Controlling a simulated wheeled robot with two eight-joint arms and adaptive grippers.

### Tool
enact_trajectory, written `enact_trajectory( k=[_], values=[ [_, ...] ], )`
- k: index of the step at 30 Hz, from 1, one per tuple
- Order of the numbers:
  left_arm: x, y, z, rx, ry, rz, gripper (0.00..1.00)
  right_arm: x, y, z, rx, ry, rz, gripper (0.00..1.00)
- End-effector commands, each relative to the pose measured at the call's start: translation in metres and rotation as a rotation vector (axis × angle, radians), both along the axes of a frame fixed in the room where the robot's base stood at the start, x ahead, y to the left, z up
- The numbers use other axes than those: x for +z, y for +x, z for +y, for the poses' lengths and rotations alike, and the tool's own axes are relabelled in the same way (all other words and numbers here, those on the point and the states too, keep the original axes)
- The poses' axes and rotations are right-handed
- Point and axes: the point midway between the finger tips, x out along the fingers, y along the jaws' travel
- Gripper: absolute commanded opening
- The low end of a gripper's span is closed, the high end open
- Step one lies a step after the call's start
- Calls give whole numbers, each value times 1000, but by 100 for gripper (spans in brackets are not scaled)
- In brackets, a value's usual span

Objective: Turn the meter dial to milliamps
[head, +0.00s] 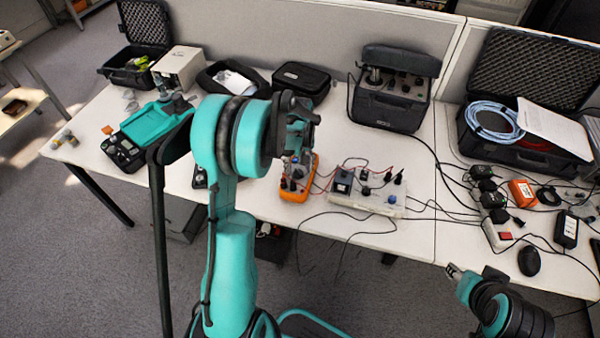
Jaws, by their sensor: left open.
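The orange meter (312,164) lies on the white table in the middle of the head view, with leads plugged in at its front end. Its dial is hidden behind my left gripper, so its setting cannot be read. My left gripper (293,162) is open and right over the meter, its fingers pointing down at it. I cannot tell whether the fingers touch the dial. My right gripper (453,270) is at the lower right, in front of the table's edge and away from the meter. Its fingertips are too small to judge.
A white terminal strip (345,201) with cables is right of the meter. A dark instrument case (390,108) stands behind. An open case (520,155) with blue cable, adapters and a mouse (529,261) are at the right. A teal-black device (122,153) is at the left.

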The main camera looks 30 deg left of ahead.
Motion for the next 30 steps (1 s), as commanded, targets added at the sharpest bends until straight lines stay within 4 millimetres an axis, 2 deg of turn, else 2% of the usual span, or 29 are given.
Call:
enact_trajectory(
  k=[1,4,12,14,18,30],
  values=[
    [-7,0,0,-1,0,0,51,-4,0,0,0,0,0,40],
    [-12,0,0,-1,0,0,51,-5,0,0,0,0,0,40],
    [-13,0,0,-1,0,0,51,-5,0,0,0,0,0,40],
    [-13,0,0,-2,0,0,38,-5,0,0,0,0,0,40],
    [-13,0,0,-2,0,0,1,-5,0,0,0,0,0,40],
    [-13,0,0,-53,0,0,1,-5,0,0,0,0,0,40]
  ],
)
